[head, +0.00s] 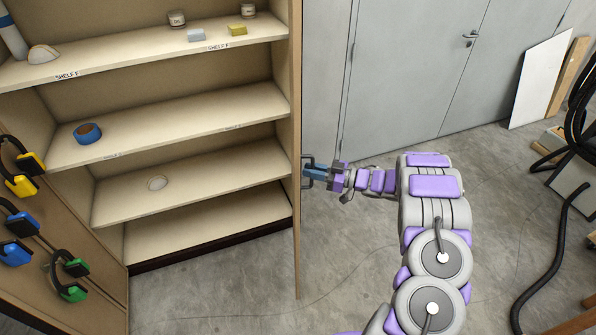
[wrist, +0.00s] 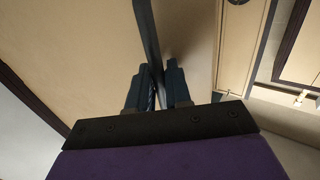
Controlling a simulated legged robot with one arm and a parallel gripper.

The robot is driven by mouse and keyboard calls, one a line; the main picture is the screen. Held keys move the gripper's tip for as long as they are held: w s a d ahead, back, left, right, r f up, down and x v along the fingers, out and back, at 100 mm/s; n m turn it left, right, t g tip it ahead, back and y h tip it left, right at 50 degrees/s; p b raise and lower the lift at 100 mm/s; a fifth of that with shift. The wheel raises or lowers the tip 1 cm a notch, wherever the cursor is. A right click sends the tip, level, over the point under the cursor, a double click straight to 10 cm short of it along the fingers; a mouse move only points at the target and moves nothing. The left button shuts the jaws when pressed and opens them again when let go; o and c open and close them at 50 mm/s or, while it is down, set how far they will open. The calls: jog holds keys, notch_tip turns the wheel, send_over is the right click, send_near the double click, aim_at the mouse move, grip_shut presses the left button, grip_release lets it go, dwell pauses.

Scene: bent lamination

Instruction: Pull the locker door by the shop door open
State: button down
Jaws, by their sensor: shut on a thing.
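The locker (head: 190,100) stands at the left of the head view with its shelves exposed. Its right door (head: 297,240) stands out from the body towards me, seen nearly edge-on. A dark bar handle (head: 306,163) sits on that door's outer face. My gripper (head: 309,172) is at the handle from the right, shut on it. In the wrist view, the handle (wrist: 148,35) runs between the two fingers of my gripper (wrist: 158,75), against the tan door face (wrist: 80,40). The fingers partly hide the handle.
The locker's left door (head: 75,250) is open too, with ear defenders (head: 72,278) hanging on it. The grey shop door (head: 405,60) is shut behind. Boards (head: 540,80) and black hoses (head: 550,240) are at the right. Floor (head: 350,250) around the right door is clear.

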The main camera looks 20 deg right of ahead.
jog(key=s+d, duration=0.1)
jog(key=d, duration=0.6)
jog(key=shift+r, duration=0.15)
jog(key=shift+s, duration=0.1)
jog(key=c, duration=1.3)
grip_release()
jog(key=v, duration=1.7)
jog(key=shift+d+p, duration=0.15)
jog(key=shift+p, duration=0.2)
